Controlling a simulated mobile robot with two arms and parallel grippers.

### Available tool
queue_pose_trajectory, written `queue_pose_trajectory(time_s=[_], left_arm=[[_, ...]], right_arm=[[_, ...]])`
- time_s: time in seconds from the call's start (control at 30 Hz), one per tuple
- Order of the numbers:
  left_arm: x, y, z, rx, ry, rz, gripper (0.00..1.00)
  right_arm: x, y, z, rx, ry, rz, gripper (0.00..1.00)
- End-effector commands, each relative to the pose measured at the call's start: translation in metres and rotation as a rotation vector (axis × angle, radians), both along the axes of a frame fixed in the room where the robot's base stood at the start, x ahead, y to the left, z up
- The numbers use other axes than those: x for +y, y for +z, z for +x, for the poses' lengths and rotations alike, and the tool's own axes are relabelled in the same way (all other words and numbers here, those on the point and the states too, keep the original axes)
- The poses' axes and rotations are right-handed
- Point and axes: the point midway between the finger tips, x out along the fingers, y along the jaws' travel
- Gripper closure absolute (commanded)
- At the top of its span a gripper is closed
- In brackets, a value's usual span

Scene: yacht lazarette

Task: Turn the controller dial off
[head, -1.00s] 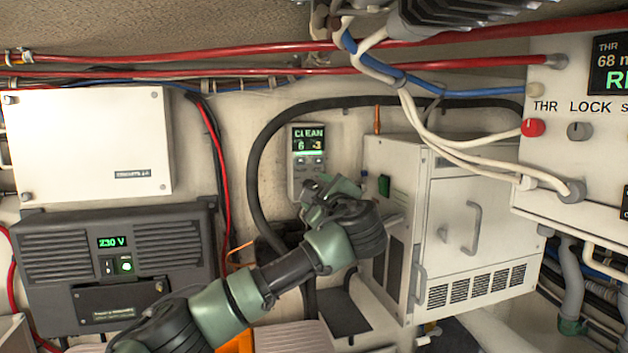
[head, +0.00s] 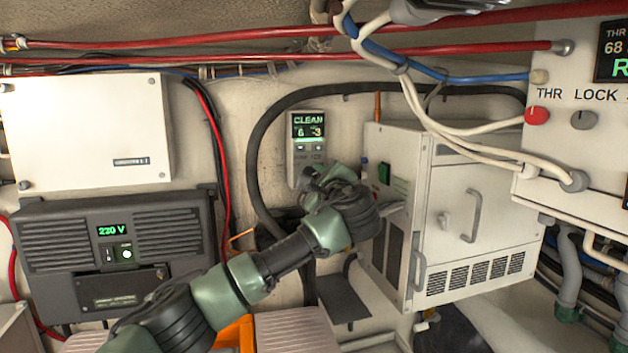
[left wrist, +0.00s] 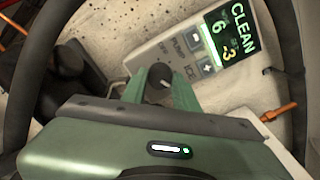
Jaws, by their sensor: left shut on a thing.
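The controller (head: 294,152) is a slim white wall panel in the head view. Its lit display (head: 308,125) reads CLEAN with 6 and -3. In the left wrist view the controller (left wrist: 222,80) lies tilted, its display (left wrist: 228,35) at upper right and small buttons beside it. A dark round dial (left wrist: 160,74) with a pale pointer mark sits on its lower part. My left gripper (left wrist: 160,88) has its green fingers on either side of the dial and is shut on it. In the head view my left gripper (head: 314,174) hides the dial. My right gripper is out of view.
A white louvred cabinet (head: 480,222) stands close to the right of my left gripper. A black hose (head: 256,150) loops around the controller. A panel with a red knob (head: 537,116) is at right.

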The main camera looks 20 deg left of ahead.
Motion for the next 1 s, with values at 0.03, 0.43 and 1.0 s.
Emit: queue_pose_trajectory(time_s=[0.03,0.43,1.0], left_arm=[[0.000,-0.002,0.000,-0.013,0.000,-0.017,1.00],[0.000,-0.005,0.000,-0.186,0.000,-0.273,1.00],[0.000,-0.002,0.000,-0.490,0.000,-0.721,1.00]], right_arm=[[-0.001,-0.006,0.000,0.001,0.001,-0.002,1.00],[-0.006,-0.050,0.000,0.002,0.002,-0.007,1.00],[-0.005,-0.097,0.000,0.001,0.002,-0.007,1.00]])
